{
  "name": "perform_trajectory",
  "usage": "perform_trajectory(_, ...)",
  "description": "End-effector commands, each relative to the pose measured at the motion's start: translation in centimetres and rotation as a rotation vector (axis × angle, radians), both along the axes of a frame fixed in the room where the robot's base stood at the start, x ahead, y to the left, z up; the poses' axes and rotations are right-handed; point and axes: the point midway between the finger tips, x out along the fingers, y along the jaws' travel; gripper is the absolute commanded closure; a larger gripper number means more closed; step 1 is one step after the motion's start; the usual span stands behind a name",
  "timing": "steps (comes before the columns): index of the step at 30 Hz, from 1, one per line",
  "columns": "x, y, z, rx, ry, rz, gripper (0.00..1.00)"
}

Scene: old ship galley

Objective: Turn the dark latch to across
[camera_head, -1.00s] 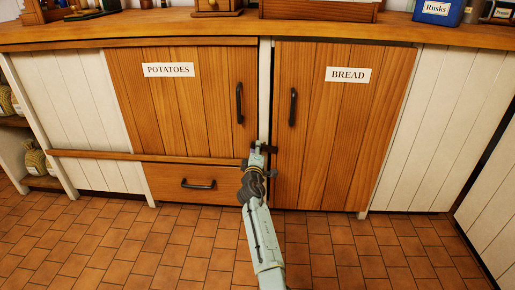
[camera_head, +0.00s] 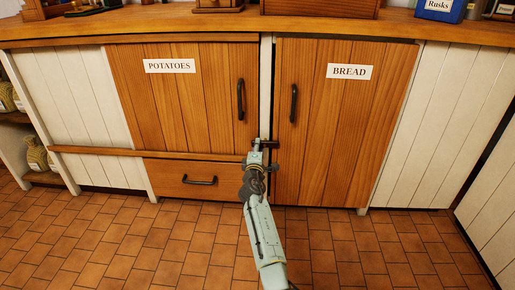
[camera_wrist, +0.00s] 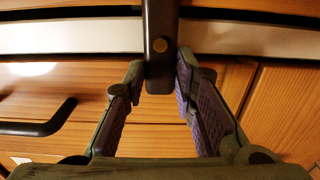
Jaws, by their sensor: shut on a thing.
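The dark latch (camera_head: 272,144) is on the pale post between the POTATOES door (camera_head: 185,100) and the BREAD door (camera_head: 335,130). In the wrist view the latch (camera_wrist: 160,45) is a dark bar with a brass-coloured pivot, lying across the pale post (camera_wrist: 70,37) at about a right angle. My gripper (camera_head: 259,148) is at the latch's left part in the head view, hiding some of it. In the wrist view the fingers of my gripper (camera_wrist: 160,80) stand on either side of the bar's end, shut on it.
Both doors look closed and have dark vertical handles, at left (camera_head: 240,100) and right (camera_head: 293,103) of the post. A drawer (camera_head: 165,180) with a dark handle is below the POTATOES door. The worktop (camera_head: 230,31) overhangs the doors. The tiled floor (camera_head: 120,240) in front is clear.

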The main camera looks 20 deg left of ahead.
Motion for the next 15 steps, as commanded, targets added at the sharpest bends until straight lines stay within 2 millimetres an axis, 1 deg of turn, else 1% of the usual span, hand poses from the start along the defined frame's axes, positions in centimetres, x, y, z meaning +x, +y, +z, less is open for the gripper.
perform_trajectory(1,0.11,-0.09,0.19,-0.002,-0.003,-0.001,0.74)
perform_trajectory(10,0.04,-0.04,0.08,-0.001,-0.001,-0.001,0.55)
perform_trajectory(15,0.01,-0.02,0.05,0.0,-0.001,0.0,0.55)
